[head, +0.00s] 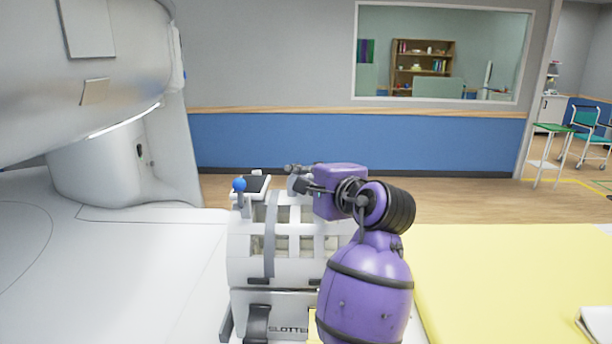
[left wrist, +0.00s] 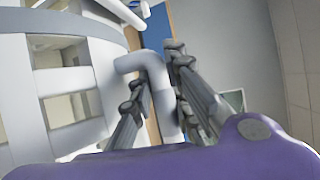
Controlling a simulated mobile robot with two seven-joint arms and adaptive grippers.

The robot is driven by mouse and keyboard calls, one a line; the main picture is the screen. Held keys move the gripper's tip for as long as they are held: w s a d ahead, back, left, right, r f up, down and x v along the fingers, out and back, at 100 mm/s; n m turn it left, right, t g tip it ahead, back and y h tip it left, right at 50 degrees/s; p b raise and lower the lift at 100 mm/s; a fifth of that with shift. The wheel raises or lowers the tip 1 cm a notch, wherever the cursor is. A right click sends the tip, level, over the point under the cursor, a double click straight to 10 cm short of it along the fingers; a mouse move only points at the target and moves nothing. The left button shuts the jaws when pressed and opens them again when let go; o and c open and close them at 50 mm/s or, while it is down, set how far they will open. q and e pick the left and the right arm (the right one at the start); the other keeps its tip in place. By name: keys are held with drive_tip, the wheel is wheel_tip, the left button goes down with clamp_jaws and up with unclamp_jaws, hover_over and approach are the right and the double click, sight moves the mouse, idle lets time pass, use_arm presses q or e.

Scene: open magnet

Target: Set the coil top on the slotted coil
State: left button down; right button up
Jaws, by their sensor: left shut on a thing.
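The coil top (head: 290,245), a white barred half-cylinder cage, is above the slotted coil (head: 285,310), the white base marked "SLOTTE…". A thin dark seam runs between them; I cannot tell whether the top is fully seated. My left gripper (head: 298,180) is at the upper right of the coil top. In the left wrist view its two dark fingers (left wrist: 158,78) are shut on a white bent handle (left wrist: 135,62) beside the cage bars (left wrist: 65,82). My purple arm hides the right side of the coil top and base. My right gripper is not in view.
A blue ball (head: 239,185) on a post and a dark panel (head: 258,184) are at the coil's upper left. The white scanner (head: 90,90) overhangs the left. A yellow pad (head: 510,280) lies to the right, with white items (head: 596,325) at its edge.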

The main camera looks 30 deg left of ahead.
use_arm(q)
drive_tip(key=shift+f, duration=0.6)
drive_tip(key=c, duration=1.6)
unclamp_jaws()
drive_tip(key=shift+s, duration=0.1)
drive_tip(key=shift+o, duration=0.2)
drive_tip(key=shift+f, duration=0.1)
drive_tip(key=shift+f, duration=0.15)
drive_tip(key=v, duration=1.2)
